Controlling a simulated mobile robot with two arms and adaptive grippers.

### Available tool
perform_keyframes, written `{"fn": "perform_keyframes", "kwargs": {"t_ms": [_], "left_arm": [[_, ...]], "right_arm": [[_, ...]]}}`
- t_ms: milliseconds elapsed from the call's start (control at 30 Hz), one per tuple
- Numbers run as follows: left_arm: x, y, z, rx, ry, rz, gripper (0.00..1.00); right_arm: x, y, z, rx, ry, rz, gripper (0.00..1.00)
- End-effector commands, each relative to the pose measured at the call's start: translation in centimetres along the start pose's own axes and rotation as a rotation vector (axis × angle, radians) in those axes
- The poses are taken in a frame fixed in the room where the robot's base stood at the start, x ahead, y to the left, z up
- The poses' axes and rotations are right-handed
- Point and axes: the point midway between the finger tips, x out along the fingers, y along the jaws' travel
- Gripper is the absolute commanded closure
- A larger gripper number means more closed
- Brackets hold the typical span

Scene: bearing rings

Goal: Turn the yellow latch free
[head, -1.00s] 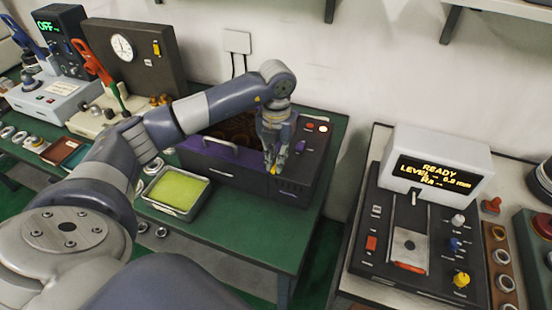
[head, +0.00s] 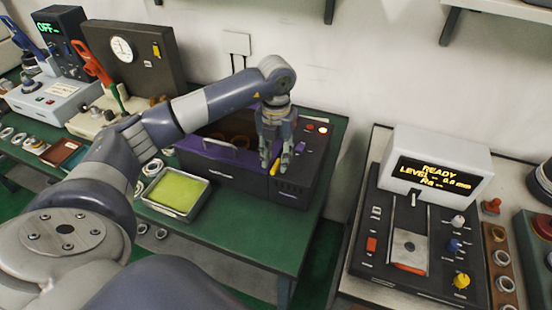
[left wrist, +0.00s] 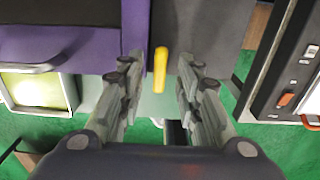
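The yellow latch (head: 275,167) is on the front of the dark box with the purple front panel (head: 215,153). In the left wrist view the latch (left wrist: 160,68) is a short yellow bar, upright in the picture, beside the edge of the purple part. My left gripper (head: 275,163) is at the latch and points down. In the left wrist view its fingers (left wrist: 158,75) are spread, one on each side of the latch, with visible gaps. It holds nothing. My right gripper is not in view.
A tray of yellow-green stuff (head: 177,192) stands in front of the box on the green bench (head: 250,232). A black console with a READY display (head: 430,177) stands on a separate bench at the right. A gap separates the benches.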

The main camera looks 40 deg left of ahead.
Motion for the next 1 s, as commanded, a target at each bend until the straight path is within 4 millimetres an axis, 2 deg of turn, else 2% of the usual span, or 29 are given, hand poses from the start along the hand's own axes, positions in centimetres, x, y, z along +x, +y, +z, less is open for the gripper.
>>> {"fn": "perform_keyframes", "kwargs": {"t_ms": [300, 500, 700, 1000], "left_arm": [[-6.8, 0.0, 0.1, -0.001, -0.007, -0.002, 0.68], [-9.8, 0.0, 0.1, -0.001, -0.004, -0.002, 0.68], [-10.9, 0.1, 0.1, -0.001, -0.003, 0.000, 0.68], [-10.9, 0.1, 0.0, -0.002, -0.002, 0.000, 0.68]], "right_arm": [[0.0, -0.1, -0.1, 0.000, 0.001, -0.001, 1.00], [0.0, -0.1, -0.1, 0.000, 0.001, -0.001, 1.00], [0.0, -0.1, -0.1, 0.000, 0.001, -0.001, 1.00], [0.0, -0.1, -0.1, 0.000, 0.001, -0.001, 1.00]]}}
